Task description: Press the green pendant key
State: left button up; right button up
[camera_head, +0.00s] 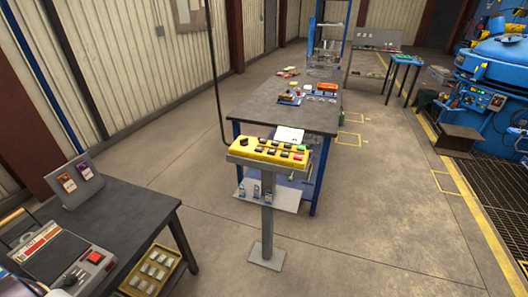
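The yellow pendant (257,151) lies on a grey stand in the middle of the head view. It has several dark keys on its upper face and a black cable rising from its left end. The green key (302,148) is at its right end, beside a red key (298,156). My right gripper is not in view. Nothing touches the pendant.
A dark table (130,205) at the left holds a box with a red button (95,257) and a card stand (75,182). A long workbench (255,103) stands behind the pendant. Blue furnace equipment (495,60) is at the right. The floor right of the stand is clear.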

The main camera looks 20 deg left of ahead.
pick_arm(q)
grip_shut()
dwell(1.4)
